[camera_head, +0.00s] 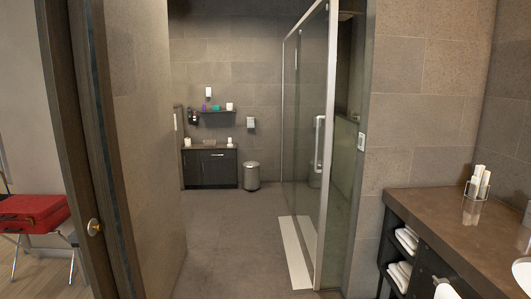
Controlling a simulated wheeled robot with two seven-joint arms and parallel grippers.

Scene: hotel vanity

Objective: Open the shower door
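The shower door (306,160) is a tall clear glass panel with a pale metal frame, right of the middle of the head view. It stands upright, seen at a steep angle. A pale vertical handle (319,143) is on it near its closer edge. A pale metal post (329,120) runs up beside that edge. I cannot tell from this angle whether the door is fully shut. Neither of my grippers is in view.
A brown vanity counter (455,232) with shelves of towels stands at the right front. A wall and wooden door frame (75,150) are at the left. A bin (251,175) and dark cabinet (210,168) stand at the back.

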